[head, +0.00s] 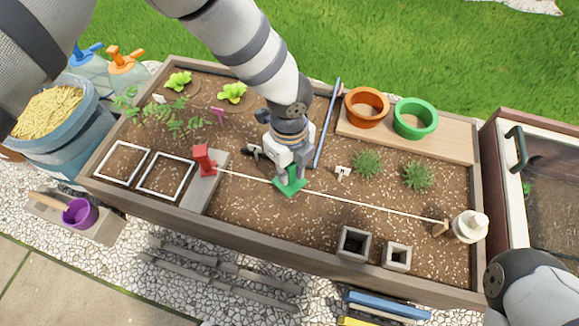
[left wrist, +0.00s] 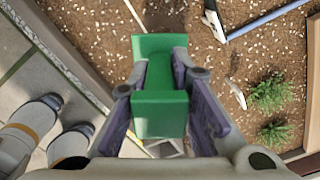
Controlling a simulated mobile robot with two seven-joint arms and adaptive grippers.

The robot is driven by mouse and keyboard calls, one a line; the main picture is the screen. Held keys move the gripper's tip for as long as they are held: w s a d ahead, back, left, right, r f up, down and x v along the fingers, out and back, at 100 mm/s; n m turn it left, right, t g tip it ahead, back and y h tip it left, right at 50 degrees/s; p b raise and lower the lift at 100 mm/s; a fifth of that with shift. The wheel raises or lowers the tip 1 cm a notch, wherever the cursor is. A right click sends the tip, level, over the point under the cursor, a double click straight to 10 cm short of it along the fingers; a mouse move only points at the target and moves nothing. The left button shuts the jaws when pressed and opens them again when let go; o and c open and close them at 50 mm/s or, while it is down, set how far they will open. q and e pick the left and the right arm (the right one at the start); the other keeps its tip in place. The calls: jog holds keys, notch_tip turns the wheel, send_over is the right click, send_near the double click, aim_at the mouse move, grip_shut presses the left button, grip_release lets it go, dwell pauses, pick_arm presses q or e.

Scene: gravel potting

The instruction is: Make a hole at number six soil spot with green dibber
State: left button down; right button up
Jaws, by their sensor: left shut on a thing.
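My left gripper (head: 291,168) is shut on the green dibber (head: 290,186), low over the middle of the soil bed (head: 250,208) beside the white string. In the left wrist view the dibber's green block-like handle (left wrist: 160,114) sits between the two fingers. The dibber's lower end is hidden, so I cannot tell whether it touches the soil. A small white marker (head: 343,172) stands to the right of the gripper; I cannot read a number on it. No spot numbered six is legible.
A string (head: 370,205) runs from a red block (head: 204,160) to a wooden peg (head: 440,228). A blue rod (head: 328,122) lies just behind.

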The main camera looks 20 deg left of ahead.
aim_at(290, 184)
pick_arm(q)
jog(key=shift+f, duration=0.15)
jog(key=shift+f+b, duration=1.5)
jog(key=shift+f, duration=1.45)
pick_arm(e)
notch_tip(290, 184, down, 2)
jog(key=shift+f, duration=0.2)
pick_arm(q)
notch_tip(290, 184, up, 10)
jog(key=p, duration=0.6)
jog(key=shift+r, duration=0.25)
jog(key=shift+f, duration=0.1)
pick_arm(e)
jog(key=shift+t, duration=0.4)
jog(key=r, duration=0.2)
jog(key=w+r, duration=0.1)
jog(key=r, duration=0.1)
jog(key=shift+w+a+r, duration=0.1)
jog(key=shift+w+r, duration=0.05)
jog(key=shift+r, duration=0.15)
